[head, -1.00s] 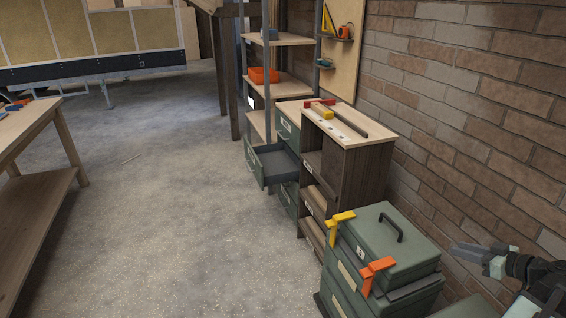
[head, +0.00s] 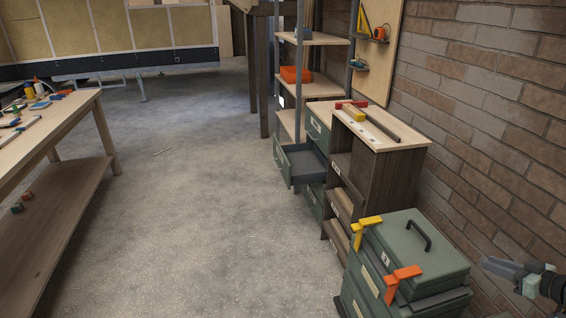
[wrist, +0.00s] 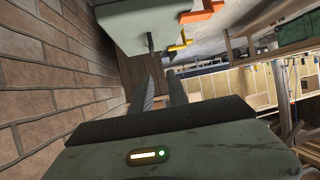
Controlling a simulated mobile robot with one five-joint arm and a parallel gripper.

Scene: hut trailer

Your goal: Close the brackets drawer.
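One drawer (head: 283,163) of the green drawer cabinet (head: 318,133) is pulled out to the left in the head view. It has a green front with a handle and label, and its dark tray looks empty. I cannot read whether the label says brackets. The cabinet's drawers above and below look shut. The wooden shelf unit partly hides the cabinet. My gripper (head: 490,265) is at the far right by the brick wall, well away from the drawer. In the wrist view its two fingers (wrist: 160,85) stand apart with nothing between them.
Green toolboxes (head: 428,262) with yellow and orange clamps stand between my gripper and the wooden shelf unit (head: 385,165). A workbench (head: 60,125) stands at the left. Open metal-post shelves stand behind the cabinet.

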